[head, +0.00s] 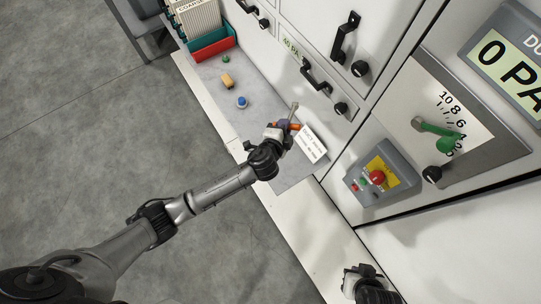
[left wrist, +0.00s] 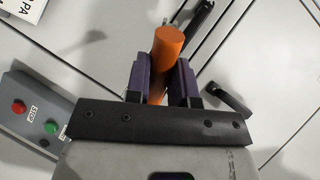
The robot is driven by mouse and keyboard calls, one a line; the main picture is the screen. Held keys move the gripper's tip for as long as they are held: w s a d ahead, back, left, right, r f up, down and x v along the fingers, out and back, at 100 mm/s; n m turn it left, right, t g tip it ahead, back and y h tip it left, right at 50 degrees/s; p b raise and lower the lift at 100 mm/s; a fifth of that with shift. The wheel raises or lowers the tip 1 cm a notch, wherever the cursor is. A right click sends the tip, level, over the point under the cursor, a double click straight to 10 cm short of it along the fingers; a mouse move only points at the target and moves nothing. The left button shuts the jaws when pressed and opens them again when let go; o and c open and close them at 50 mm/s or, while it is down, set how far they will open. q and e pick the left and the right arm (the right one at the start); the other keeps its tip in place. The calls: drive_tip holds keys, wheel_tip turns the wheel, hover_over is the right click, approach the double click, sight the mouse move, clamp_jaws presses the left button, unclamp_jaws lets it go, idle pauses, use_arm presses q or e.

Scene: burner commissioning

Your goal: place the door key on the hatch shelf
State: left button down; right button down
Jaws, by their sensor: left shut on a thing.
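My left gripper (head: 284,128) is shut on the door key, whose orange handle (head: 296,127) shows beside the fingers. In the left wrist view the orange handle (left wrist: 167,55) stands between the two purple finger pads (left wrist: 162,82). A thin grey shaft (head: 293,108) shows by the gripper in the head view. The gripper is over the right part of the grey shelf (head: 250,128) along the cabinet front; whether the key touches it I cannot tell. A white printed label (head: 311,145) is just right of the handle. My right gripper (head: 367,283) is at the bottom, its fingers unclear.
On the shelf are a blue knob-like piece (head: 241,102), a tan block (head: 228,81) and a small green piece (head: 226,59). A red and teal holder (head: 212,47) stands at the far end. Black door handles (head: 316,78) and a stop-button box (head: 382,174) project from the cabinet.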

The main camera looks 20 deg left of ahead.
use_arm(q)
drive_tip(key=a+f+m+b, duration=0.1)
drive_tip(key=a+f+b, duration=0.1)
drive_tip(key=f+b, duration=0.4)
drive_tip(key=a+f+m+b, duration=0.1)
drive_tip(key=a+f+b, duration=0.2)
drive_tip(key=f+b, duration=0.4)
drive_tip(key=w+a+f+m+b, duration=0.1)
drive_tip(key=f+b, duration=0.6)
drive_tip(key=f, duration=1.2)
drive_tip(key=shift+a+f+m, duration=0.1)
drive_tip(key=shift+a+m, duration=0.3)
drive_tip(key=shift+a, duration=0.3)
drive_tip(key=c, duration=1.1)
unclamp_jaws()
drive_tip(key=shift+c, duration=0.2)
